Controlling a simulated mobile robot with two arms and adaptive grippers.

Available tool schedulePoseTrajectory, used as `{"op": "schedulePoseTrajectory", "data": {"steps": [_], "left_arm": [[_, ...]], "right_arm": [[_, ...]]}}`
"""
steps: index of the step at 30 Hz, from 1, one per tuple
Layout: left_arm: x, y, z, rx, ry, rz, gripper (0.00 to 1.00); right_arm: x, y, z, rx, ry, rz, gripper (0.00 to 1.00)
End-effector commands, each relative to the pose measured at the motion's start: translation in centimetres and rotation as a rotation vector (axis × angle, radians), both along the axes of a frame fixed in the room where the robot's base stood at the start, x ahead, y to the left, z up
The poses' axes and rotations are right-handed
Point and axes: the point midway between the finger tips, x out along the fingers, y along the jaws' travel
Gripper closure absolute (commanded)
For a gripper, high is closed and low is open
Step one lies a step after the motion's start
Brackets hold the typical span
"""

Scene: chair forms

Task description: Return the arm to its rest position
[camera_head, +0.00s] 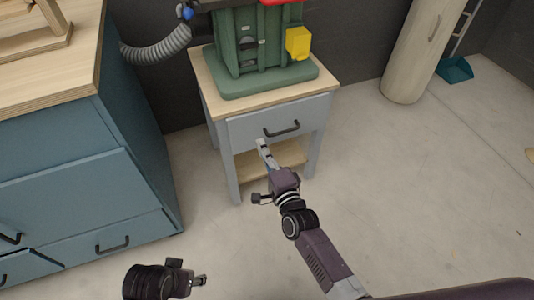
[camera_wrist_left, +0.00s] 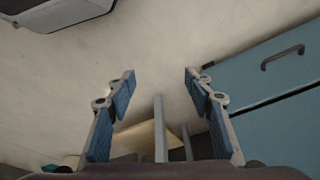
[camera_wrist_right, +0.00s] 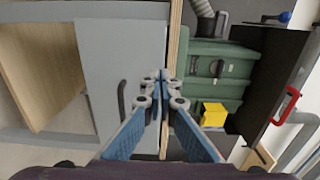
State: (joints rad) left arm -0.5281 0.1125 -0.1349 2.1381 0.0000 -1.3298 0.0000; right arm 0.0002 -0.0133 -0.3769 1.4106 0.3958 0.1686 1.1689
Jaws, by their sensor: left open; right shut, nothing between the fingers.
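My right gripper (camera_head: 262,146) is shut and empty in front of the small grey side table (camera_head: 239,133). Its fingertips are close to the front of the table's drawer, left of the dark drawer handle (camera_head: 282,129); I cannot tell whether they touch. In the right wrist view the shut fingers (camera_wrist_right: 163,80) appear beside the handle (camera_wrist_right: 122,102) and the table top's edge. The drawer looks shut. My left gripper (camera_head: 203,281) is low at the bottom of the head view. In the left wrist view its two fingers (camera_wrist_left: 158,78) are spread, with nothing between them.
A green machine (camera_head: 262,50) with a yellow box (camera_head: 299,43) stands on the side table. A blue cabinet (camera_head: 70,190) with dark handles stands at the left. A beige cylinder (camera_head: 415,50) and a teal dustpan (camera_head: 455,70) are at the back right.

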Motion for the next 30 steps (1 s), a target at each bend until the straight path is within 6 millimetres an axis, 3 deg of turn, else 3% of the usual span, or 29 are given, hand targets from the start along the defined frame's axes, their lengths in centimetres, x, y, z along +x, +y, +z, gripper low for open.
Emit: {"op": "schedulePoseTrajectory", "data": {"steps": [6,14,17,20,23,27,30], "left_arm": [[0.0,-0.1,-1.8,0.0,0.01,-0.002,0.52],[-0.1,-0.1,-2.3,0.001,0.012,-0.002,0.52],[-0.1,0.0,-2.2,0.001,0.012,-0.002,0.52],[-0.1,0.0,-2.2,0.001,0.012,-0.002,0.52],[-0.1,0.0,-2.2,0.001,0.012,-0.002,0.52],[-0.1,0.0,-2.2,0.001,0.012,-0.002,0.52],[-0.1,0.0,-2.2,0.001,0.012,-0.002,0.52]], "right_arm": [[-2.7,-0.9,0.0,-0.003,0.001,0.001,1.0],[-3.3,-1.0,-0.1,-0.005,0.002,0.002,1.0],[-3.8,-1.1,-0.9,-0.058,0.023,0.014,1.0],[-5.2,-1.3,-3.2,-0.209,0.08,0.055,1.0],[-7.9,-2.2,-6.7,-0.446,0.166,0.132,1.0],[-13.3,-5.1,-11.7,-0.813,0.302,0.291,1.0],[-17.3,-7.7,-14.2,-1.027,0.388,0.414,1.0]]}}
